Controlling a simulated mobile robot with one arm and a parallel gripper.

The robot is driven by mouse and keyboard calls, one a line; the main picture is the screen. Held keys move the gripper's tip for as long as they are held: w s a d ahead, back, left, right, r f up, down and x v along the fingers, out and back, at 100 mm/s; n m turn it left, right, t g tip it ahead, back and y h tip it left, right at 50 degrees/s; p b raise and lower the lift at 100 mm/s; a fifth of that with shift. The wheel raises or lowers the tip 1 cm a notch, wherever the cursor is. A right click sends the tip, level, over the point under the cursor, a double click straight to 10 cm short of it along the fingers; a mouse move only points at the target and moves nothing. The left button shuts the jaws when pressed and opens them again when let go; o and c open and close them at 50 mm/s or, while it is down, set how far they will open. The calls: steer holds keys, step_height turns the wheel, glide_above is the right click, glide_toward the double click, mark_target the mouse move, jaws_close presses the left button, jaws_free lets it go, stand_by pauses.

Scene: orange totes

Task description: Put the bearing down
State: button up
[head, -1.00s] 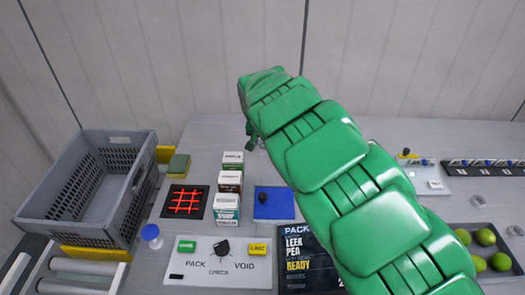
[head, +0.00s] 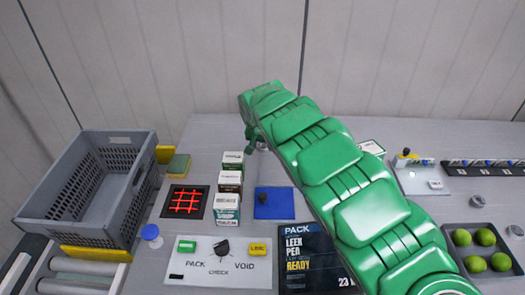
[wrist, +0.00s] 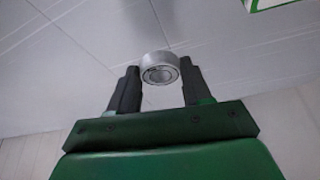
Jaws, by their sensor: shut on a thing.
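The bearing (wrist: 160,68) is a short silver-grey ring in the wrist view, held between the dark fingertips of my gripper (wrist: 161,76). A pale grey surface shows behind it; I cannot tell whether the bearing touches it. In the head view my gripper (head: 252,140) is small and partly hidden by my green arm, above the table behind the blue pad. The bearing is hard to make out there.
Several small boxes (head: 229,184) stand left of the blue pad (head: 274,204). A grey crate (head: 50,222) is at the left. A lime tray (head: 452,262) is at the right. A green-edged white box (head: 371,148) lies behind my arm. Grey table behind the pad looks clear.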

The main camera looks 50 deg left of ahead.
mark_target(262, 148)
steer(key=shift+f, duration=1.6)
steer(key=shift+f, duration=0.1)
steer(key=o, duration=1.1)
steer(key=v, duration=1.2)
